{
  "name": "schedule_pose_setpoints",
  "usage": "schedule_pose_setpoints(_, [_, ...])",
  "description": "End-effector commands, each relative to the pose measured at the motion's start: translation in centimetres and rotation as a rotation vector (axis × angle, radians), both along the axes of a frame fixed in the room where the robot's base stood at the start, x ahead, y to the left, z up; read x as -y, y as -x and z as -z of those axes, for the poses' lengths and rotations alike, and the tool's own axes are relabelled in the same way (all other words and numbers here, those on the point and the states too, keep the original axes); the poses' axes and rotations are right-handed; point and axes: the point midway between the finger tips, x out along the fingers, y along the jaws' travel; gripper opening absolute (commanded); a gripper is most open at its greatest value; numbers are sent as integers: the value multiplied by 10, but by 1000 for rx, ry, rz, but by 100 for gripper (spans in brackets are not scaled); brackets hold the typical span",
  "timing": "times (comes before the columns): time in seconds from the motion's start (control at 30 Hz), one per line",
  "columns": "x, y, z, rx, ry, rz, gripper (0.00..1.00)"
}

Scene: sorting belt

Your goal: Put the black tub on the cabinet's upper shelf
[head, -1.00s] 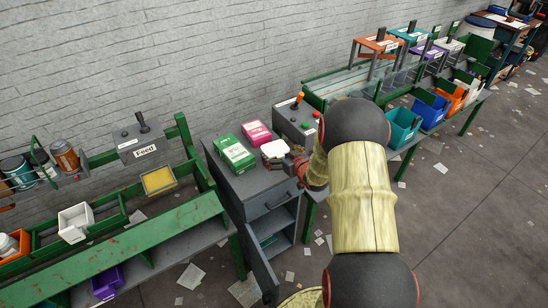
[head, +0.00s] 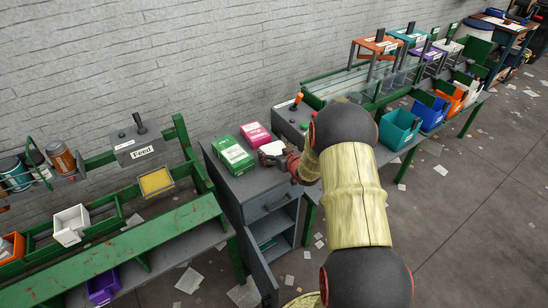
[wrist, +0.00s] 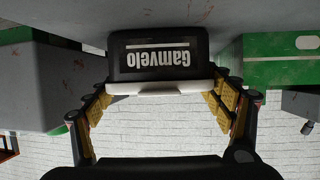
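The black tub (wrist: 158,62) has a white lid and the label "Gamvelo". In the wrist view it appears upside down, straight ahead between my fingertips. In the head view its white lid (head: 271,148) shows on the grey cabinet (head: 252,186), partly behind my gripper (head: 291,164). My gripper (wrist: 160,92) is open, one finger on each side of the tub's near end; whether the pads touch it cannot be told. The cabinet's door (head: 262,276) stands open and its shelves (head: 276,236) show below the drawer.
A green box (head: 233,154) and a pink box (head: 256,134) stand close to the tub on the cabinet top. A control box (head: 293,120) with an orange-topped lever is to the right. Green belt frames flank the cabinet.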

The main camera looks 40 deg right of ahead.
Motion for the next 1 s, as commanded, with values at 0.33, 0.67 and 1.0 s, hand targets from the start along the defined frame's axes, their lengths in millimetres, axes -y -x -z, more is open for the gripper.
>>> schedule_pose_setpoints(0.33, [0, 0, 0, 0, 0, 0, 63])
schedule_pose_setpoints(0.67, [0, 0, -16, 2, 1, 0, 63])
schedule_pose_setpoints(1.0, [-7, 30, -73, 3, 2, 1, 63])
